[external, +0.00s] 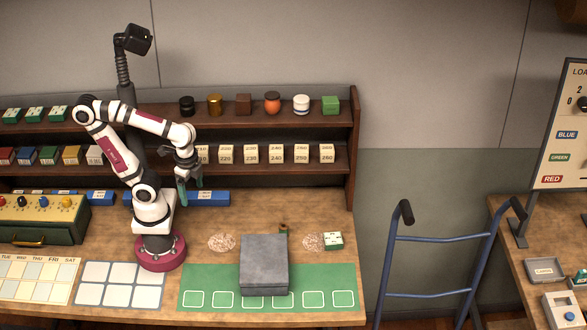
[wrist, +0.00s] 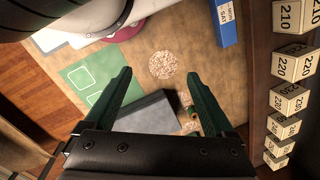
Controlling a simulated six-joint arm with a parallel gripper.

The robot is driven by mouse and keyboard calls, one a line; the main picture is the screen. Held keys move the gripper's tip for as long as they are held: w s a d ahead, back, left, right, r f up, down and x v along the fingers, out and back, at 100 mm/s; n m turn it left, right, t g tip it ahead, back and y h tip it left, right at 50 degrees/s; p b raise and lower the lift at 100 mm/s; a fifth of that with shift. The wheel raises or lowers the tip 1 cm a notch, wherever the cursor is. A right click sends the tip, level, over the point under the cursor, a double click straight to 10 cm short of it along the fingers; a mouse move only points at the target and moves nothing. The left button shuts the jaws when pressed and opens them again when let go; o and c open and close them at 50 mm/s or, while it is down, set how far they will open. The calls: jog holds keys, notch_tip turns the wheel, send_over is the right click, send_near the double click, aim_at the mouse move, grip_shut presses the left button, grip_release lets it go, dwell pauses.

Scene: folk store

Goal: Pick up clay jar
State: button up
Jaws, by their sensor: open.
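A round orange-brown jar with a dark top (external: 272,103), which looks like the clay jar, stands upright on the upper shelf (external: 318,117). It is between a brown cube (external: 244,104) and a white jar with a blue band (external: 301,104). My gripper (external: 190,190) is open and empty, lower and to the left of the jar, in front of the lower shelf and above the workbench. In the wrist view its two green fingers (wrist: 158,73) are spread apart over the bench. The jar is not visible in the wrist view.
A black jar (external: 187,105), a gold jar (external: 214,105) and a green cube (external: 330,105) share the upper shelf. Numbered blocks (external: 275,153) line the lower shelf. A blue block (external: 209,199) lies near my gripper.

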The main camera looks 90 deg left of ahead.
jog(key=m+t+y, duration=0.8)
jog(key=m+t, duration=0.2)
jog(key=m, duration=1.1)
send_near(269, 96)
jog(key=x, duration=0.6)
jog(key=shift+d, duration=0.1)
jog(key=x, duration=0.5)
jog(key=shift+w+a+f, duration=0.15)
jog(key=shift+a+f, duration=0.05)
grip_shut()
jog(key=shift+r, duration=0.15)
